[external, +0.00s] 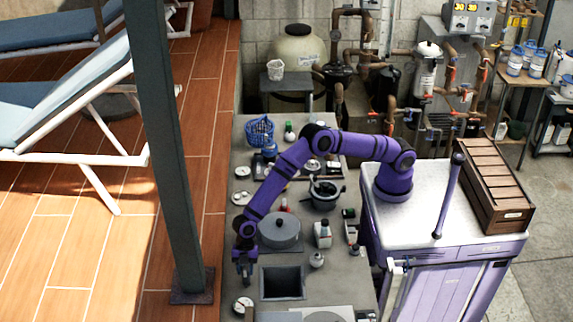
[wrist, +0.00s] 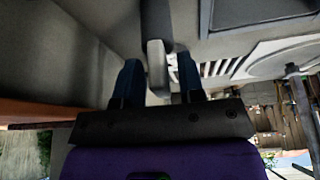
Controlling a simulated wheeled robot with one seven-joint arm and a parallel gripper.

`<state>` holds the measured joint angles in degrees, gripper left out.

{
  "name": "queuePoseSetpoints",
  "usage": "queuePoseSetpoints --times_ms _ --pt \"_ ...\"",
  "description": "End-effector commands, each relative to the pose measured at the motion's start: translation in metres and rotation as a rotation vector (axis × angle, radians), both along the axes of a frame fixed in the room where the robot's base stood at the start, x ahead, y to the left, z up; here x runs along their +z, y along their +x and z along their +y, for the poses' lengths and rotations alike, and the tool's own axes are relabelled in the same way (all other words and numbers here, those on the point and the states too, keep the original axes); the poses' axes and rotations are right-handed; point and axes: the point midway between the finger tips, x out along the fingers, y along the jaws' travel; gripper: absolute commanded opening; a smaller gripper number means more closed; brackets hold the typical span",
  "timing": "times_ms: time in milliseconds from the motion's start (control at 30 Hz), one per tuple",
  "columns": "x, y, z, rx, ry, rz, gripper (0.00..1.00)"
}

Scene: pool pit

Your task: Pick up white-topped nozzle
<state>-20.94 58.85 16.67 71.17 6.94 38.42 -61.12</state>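My gripper (external: 243,280) points down over the left edge of the grey worktop (external: 225,275), left of the square opening. In the wrist view, its two dark blue fingers (wrist: 157,90) are apart. A slim piece with a dark shaft and a pale grey-white end (wrist: 157,62), apparently the white-topped nozzle, shows between and beyond the fingertips. Gaps show on both sides of it, and I see no finger touching it. How far it is from the fingertips in depth is hard to tell. I cannot pick the nozzle out in the external view.
A square dark opening (external: 282,283) lies right of my gripper. A lidded grey pot (external: 279,232) stands behind it. A round gauge (external: 243,304) lies just in front. A white-and-dark bottle (external: 322,234) and a small pale jar (external: 316,260) stand further right. A post (external: 170,150) rises at left.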

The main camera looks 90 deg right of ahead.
Motion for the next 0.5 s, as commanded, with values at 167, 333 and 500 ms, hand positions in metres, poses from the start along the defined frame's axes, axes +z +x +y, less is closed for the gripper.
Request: queuePoseSetpoints --times_ms 167,333,500 --pt "0.0002 -0.0001 0.0000 0.000 0.000 0.000 0.00" --pt "0.0004 0.0000 0.0000 0.000 0.000 0.000 0.00" --pt "0.0017 0.0001 0.0001 0.000 0.001 0.000 0.00"
